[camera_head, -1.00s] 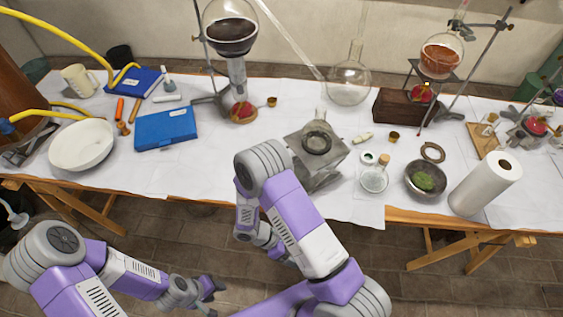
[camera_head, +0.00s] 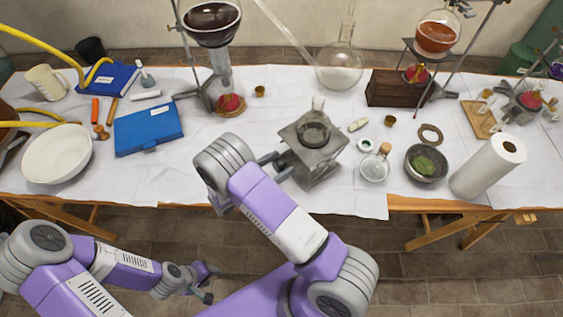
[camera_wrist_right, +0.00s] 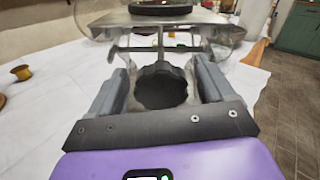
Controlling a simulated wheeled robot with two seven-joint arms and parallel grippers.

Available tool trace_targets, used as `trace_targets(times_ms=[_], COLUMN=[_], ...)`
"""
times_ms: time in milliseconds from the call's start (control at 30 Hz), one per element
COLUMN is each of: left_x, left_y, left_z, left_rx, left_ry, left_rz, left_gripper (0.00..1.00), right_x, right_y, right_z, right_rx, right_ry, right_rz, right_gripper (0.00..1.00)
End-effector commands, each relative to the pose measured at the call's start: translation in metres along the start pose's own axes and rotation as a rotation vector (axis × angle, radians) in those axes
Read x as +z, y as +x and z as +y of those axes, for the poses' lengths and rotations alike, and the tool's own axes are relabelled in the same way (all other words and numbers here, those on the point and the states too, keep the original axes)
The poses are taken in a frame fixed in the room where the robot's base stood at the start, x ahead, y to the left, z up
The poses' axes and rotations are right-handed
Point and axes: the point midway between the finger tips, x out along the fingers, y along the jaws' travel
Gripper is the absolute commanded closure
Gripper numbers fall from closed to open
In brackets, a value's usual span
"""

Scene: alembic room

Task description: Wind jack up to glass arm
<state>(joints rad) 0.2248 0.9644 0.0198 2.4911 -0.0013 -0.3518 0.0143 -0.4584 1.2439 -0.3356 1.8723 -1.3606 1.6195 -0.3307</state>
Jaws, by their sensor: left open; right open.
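The grey metal jack (camera_head: 312,165) stands near the table's front edge. A dark ring (camera_head: 314,129) lies on its top plate, with what looks like clear glass in it. The black winding knob (camera_wrist_right: 161,86) faces my right wrist camera. My right gripper (camera_wrist_right: 160,92) is open, one finger on each side of the knob; contact is not clear. In the head view my right gripper (camera_head: 277,166) is at the jack's left front, partly behind my arm. The slanted glass arm (camera_head: 286,33) runs down towards a round flask (camera_head: 341,76) behind the jack. My left gripper (camera_head: 208,284) is open, below the table edge.
A stoppered small flask (camera_head: 375,165), a bowl of green matter (camera_head: 426,163) and a paper roll (camera_head: 488,166) stand right of the jack. A blue case (camera_head: 148,128) and a white basin (camera_head: 57,154) are at left. A wooden box (camera_head: 394,88) is behind.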

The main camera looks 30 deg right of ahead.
Motion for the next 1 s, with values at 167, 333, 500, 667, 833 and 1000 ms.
trace_targets(times_ms=[167,333,500,667,833,1000], left_x=[-0.0003,-0.0003,-0.0003,-0.0003,-0.0003,-0.0003], left_y=[0.0003,0.0003,0.0003,0.0003,0.0004,0.0017], left_z=[-0.0001,-0.0001,-0.0001,-0.0001,-0.0001,-0.0006], left_rx=[0.000,0.000,0.000,0.000,0.000,0.000], left_ry=[0.000,0.000,0.000,0.000,0.000,0.000], left_rz=[0.001,0.001,0.001,0.001,0.001,0.000], left_gripper=[0.57,0.57,0.57,0.57,0.57,0.57], right_x=[-0.0003,-0.0004,-0.0004,-0.0004,-0.0005,-0.0008], right_y=[0.0117,0.0126,0.0124,0.0123,0.0122,0.0119], right_z=[-0.0003,-0.0002,-0.0003,-0.0003,-0.0003,-0.0002], right_rx=[0.000,0.000,0.000,0.000,0.000,0.001], right_ry=[0.000,0.000,0.000,0.000,0.001,0.025], right_rz=[0.001,0.002,0.002,0.002,0.002,0.002], right_gripper=[0.19,0.19,0.32,0.57,0.70,0.70])
